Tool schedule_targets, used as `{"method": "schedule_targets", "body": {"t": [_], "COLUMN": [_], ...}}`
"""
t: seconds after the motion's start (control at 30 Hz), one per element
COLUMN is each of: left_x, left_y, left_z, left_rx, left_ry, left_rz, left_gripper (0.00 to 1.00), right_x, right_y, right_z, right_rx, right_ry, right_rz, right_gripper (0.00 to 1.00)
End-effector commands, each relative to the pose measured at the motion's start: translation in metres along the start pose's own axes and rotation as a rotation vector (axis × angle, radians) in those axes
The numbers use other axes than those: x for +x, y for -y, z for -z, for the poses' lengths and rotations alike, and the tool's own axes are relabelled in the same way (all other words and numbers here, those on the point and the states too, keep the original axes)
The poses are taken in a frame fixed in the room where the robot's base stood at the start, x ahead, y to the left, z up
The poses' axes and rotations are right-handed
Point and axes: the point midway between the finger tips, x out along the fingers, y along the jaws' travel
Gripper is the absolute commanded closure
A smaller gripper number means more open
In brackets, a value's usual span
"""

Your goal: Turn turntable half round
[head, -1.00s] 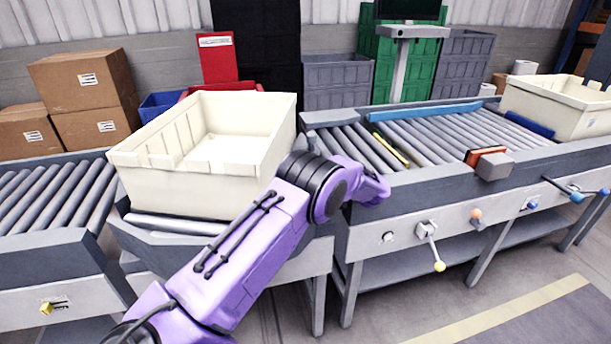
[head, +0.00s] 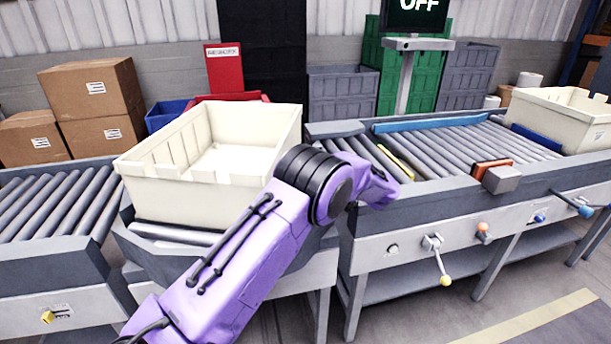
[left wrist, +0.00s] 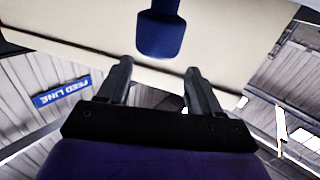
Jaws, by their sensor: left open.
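The turntable (head: 150,256) is a dark grey section with rollers, between the left conveyor and the right conveyor. A cream tote (head: 150,190) sits on it and hides most of its top. My purple left arm crosses in front of the turntable and tote in the head view; its gripper fingers are hidden there. In the left wrist view my left gripper (left wrist: 158,65) is open and empty. A blue grip-like part (left wrist: 160,36) lies just beyond the fingertips, roughly in line with the gap, in front of a cream surface. My right gripper is not in view.
The left roller conveyor (head: 45,262) and right roller conveyor (head: 372,240) flank the turntable. The right one carries a yellow-tipped lever (head: 440,262), a grey-and-orange block (head: 500,178) and another cream tote (head: 565,112). A screen (head: 418,12) reads OFF. Cardboard boxes (head: 92,90) stand behind.

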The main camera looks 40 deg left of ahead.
Motion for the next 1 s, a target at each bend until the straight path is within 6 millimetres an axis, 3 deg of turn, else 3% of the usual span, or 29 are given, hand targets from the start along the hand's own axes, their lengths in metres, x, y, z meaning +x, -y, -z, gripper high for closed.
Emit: {"method": "schedule_targets", "body": {"t": [0.2, 0.5, 0.67, 0.9, 0.93, 1.0], "left_x": [-0.015, -0.038, -0.043, -0.043, -0.043, -0.044], "left_y": [0.042, 0.106, 0.119, 0.121, 0.121, 0.12], "left_z": [0.051, 0.079, 0.084, 0.085, 0.085, 0.087], "left_rx": [-0.002, -0.001, 0.0, 0.001, 0.001, 0.001], "left_ry": [0.0, -0.001, -0.001, 0.0, 0.0, 0.0], "left_rz": [-0.002, -0.001, -0.001, 0.0, 0.0, 0.0], "left_gripper": [0.35, 0.35, 0.35, 0.35, 0.39, 0.61], "right_x": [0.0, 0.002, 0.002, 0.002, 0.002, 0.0], "right_y": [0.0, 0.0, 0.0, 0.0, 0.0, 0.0], "right_z": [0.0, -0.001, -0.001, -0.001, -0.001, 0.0], "right_rx": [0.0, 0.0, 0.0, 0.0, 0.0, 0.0], "right_ry": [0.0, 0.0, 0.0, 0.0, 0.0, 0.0], "right_rz": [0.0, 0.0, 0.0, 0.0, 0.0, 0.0], "right_gripper": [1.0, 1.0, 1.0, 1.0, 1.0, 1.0]}}
